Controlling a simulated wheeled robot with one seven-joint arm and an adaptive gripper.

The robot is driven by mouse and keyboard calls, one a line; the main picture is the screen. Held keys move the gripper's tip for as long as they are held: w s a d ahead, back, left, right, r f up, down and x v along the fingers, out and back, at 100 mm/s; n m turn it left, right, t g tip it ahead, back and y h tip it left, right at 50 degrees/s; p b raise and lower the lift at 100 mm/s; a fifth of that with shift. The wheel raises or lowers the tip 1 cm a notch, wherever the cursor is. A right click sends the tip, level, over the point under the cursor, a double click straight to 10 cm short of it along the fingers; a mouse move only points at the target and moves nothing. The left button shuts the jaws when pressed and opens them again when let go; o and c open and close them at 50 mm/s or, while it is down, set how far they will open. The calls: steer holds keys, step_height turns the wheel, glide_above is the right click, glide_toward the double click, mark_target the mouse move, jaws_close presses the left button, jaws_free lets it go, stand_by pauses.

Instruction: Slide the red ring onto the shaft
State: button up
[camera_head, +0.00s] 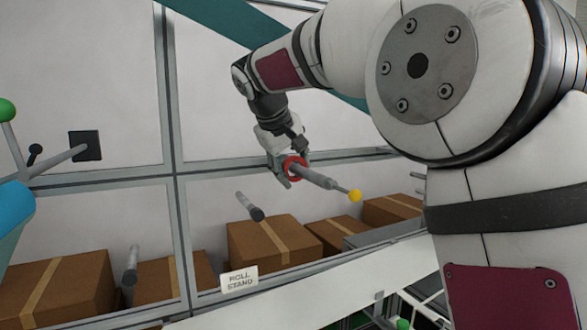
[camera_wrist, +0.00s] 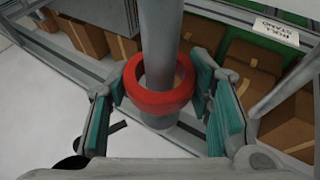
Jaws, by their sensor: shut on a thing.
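The red ring (camera_head: 295,163) is around the grey shaft (camera_head: 317,177), near its wall end in the head view. The shaft points out to the right, with a thinner end and a yellow ball (camera_head: 355,196) at its tip. In the wrist view the ring (camera_wrist: 160,103) encircles the shaft (camera_wrist: 165,25), which runs through its opening. In the head view my gripper (camera_head: 287,170) is beside the wall, and partly hides the shaft's root.
A short grey peg (camera_head: 250,206) juts out below left. Cardboard boxes (camera_head: 262,245) line the wall's foot behind a white ledge with a "ROLL STAND" sign (camera_head: 239,279). At far left are a rod with a green ball (camera_head: 6,109) and a blue cylinder (camera_head: 14,215).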

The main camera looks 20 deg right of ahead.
steer(key=shift+f, duration=0.3)
stand_by(0.5)
steer(key=o, duration=1.2)
